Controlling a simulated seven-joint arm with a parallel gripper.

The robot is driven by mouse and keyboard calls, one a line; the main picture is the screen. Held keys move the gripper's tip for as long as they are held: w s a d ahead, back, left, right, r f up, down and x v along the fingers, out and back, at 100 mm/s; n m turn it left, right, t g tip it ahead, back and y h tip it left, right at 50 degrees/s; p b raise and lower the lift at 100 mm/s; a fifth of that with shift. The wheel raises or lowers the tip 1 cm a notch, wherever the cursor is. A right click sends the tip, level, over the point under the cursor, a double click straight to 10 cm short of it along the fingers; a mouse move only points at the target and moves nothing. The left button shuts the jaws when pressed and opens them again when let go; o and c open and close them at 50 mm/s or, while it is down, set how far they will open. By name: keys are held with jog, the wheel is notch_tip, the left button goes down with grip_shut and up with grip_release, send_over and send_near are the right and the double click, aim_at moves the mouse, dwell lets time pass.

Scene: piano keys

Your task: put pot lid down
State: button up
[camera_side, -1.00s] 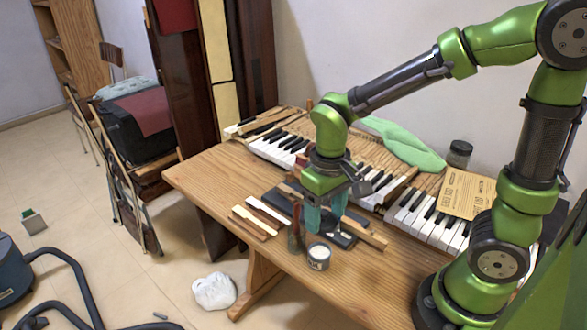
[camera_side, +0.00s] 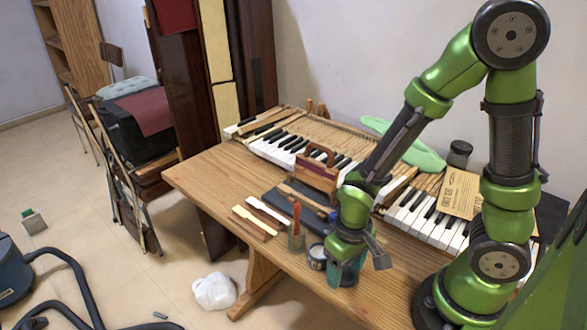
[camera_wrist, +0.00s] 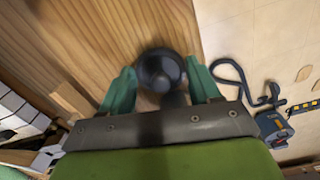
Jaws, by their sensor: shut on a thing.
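A glass jar (camera_side: 296,238) with tools stands left of the tin. A dark mat (camera_side: 285,206), wooden strips (camera_side: 254,221) and a wooden-handled block (camera_side: 316,170) lie farther back. Piano keys (camera_side: 272,150) run along the rear. The table's front right (camera_side: 375,305) is clear.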

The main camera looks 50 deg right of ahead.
jog(key=shift+f, duration=0.2)
jog(key=o, duration=1)
jog(key=shift+r, duration=0.1)
notch_tip(320, 180, up, 12)
jog(key=f, duration=0.1)
notch_tip(320, 180, up, 13)
jog(key=m+t+y, duration=0.2)
jog(key=t, duration=0.5)
send_over(346, 269)
jog(key=w+d, duration=0.1)
jog(key=d, duration=0.1)
jog(key=shift+w+d, duration=0.15)
